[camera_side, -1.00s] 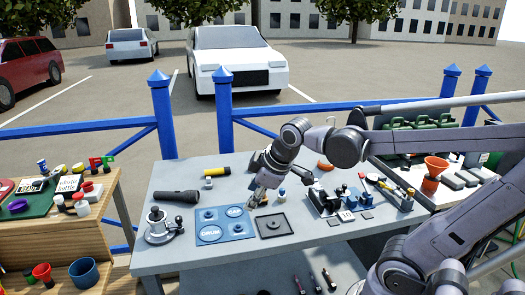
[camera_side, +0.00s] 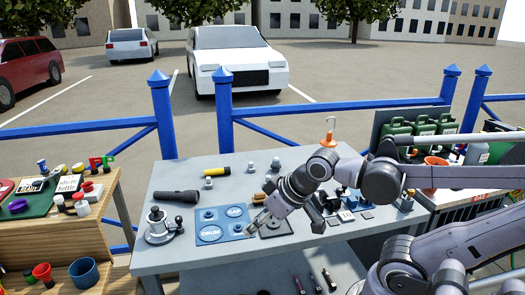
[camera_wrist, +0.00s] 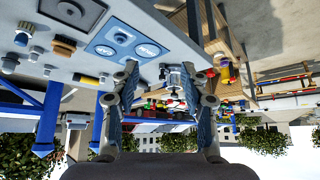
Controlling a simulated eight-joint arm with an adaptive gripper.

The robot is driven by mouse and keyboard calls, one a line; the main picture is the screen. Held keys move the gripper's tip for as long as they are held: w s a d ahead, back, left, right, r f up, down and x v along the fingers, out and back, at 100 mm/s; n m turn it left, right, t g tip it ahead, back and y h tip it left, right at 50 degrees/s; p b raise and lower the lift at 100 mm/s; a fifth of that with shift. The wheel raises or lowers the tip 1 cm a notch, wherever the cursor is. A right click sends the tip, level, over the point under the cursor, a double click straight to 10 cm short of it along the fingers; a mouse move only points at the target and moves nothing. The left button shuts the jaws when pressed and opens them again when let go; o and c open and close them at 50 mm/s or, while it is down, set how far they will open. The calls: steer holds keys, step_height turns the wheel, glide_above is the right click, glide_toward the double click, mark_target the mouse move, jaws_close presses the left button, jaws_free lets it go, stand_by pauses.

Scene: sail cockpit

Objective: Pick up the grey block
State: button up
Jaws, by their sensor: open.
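My gripper (camera_side: 253,226) is open in the side view, low near the front right of the blue DRUM and CAP panel (camera_side: 209,236). In the wrist view its two fingers (camera_wrist: 165,108) stand wide apart with nothing held between them. I cannot single out the grey block for certain. Small grey pieces stand on the grey table behind the gripper, one at the back (camera_side: 276,163) and one to its left (camera_side: 250,169). The wrist view, turned over, shows similar small grey pieces (camera_wrist: 34,53) left of the panel (camera_wrist: 127,41).
A dark flashlight (camera_side: 177,197), a yellow cylinder (camera_side: 216,171) and a metal winch (camera_side: 158,226) lie left on the grey table (camera_side: 185,262). A dark square plate (camera_side: 279,229) lies beside the gripper. The arm covers part of the right side.

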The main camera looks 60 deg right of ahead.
steer(key=shift+c, duration=0.2)
stand_by(0.6)
steer(key=w+d+r+n, duration=0.3)
steer(key=w+r+n, duration=0.2)
steer(key=w+n, duration=0.15)
steer(key=n+g+h, duration=0.3)
steer(key=n+g, duration=0.1)
steer(key=n, duration=1.5)
glide_above(209, 179)
steer(key=s+a, duration=0.2)
step_height(209, 179, down, 12)
steer(key=shift+d+r, duration=0.1)
steer(key=shift+w+x, duration=0.15)
steer(key=shift+x, duration=1.15)
steer(key=shift+w+x, duration=0.15)
steer(key=shift+x, duration=1.15)
steer(key=shift+d+r, duration=0.1)
jaws_close()
